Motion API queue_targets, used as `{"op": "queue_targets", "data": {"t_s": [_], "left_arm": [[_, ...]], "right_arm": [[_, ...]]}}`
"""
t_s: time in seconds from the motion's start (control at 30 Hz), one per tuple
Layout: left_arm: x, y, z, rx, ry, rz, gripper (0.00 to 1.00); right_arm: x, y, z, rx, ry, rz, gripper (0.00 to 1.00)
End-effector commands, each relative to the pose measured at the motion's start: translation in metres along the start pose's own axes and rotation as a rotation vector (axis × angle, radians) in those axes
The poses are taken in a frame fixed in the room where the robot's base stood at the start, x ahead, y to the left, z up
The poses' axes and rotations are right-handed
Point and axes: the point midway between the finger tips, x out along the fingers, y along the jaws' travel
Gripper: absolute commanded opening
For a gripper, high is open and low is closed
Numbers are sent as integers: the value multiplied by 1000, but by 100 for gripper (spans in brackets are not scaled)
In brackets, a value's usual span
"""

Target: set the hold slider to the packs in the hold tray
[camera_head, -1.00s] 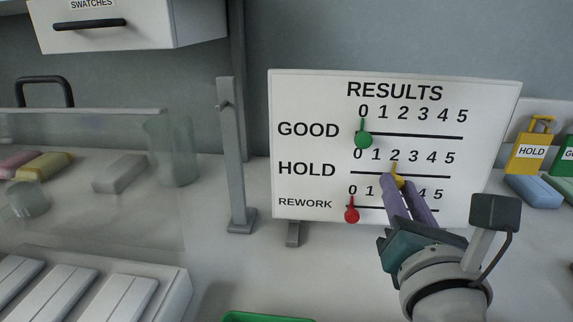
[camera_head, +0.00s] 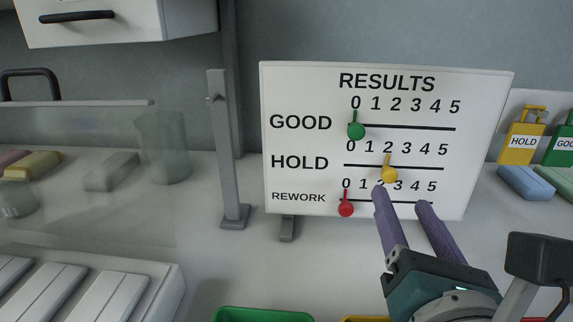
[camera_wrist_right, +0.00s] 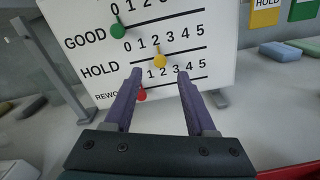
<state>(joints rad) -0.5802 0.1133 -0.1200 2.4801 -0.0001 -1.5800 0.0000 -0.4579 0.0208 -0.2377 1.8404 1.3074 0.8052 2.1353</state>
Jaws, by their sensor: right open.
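The yellow hold slider (camera_head: 389,174) is on the HOLD line of the white RESULTS board (camera_head: 480,140), with its pointer at the 2. It also shows in the right wrist view (camera_wrist_right: 159,61). My right gripper (camera_head: 401,198) is open and empty, just below and in front of the slider, with its purple fingers apart. In the right wrist view the slider appears between and beyond the fingertips (camera_wrist_right: 159,75), clear of both. A yellow edge (camera_head: 365,319) shows at the bottom of the head view; its contents are out of view. My left gripper is not in view.
The green GOOD slider (camera_head: 356,131) and the red REWORK slider (camera_head: 346,209) both stand at 0. A grey post (camera_head: 230,150) is left of the board. A green tray edge (camera_head: 262,315) shows below.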

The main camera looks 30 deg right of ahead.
Motion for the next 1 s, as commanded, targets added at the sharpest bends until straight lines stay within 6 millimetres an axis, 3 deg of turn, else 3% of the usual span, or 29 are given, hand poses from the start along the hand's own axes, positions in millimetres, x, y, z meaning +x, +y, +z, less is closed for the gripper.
{"op": "queue_targets", "data": {"t_s": [0.1,0.3,0.87,1.0], "left_arm": [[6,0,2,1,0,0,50],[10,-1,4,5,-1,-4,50],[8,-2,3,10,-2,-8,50],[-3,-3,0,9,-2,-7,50]], "right_arm": [[-24,-1,-3,2,4,-1,56],[-44,0,-1,0,1,1,56],[-45,2,1,-5,0,6,56],[-42,28,17,-124,-5,115,56]]}}
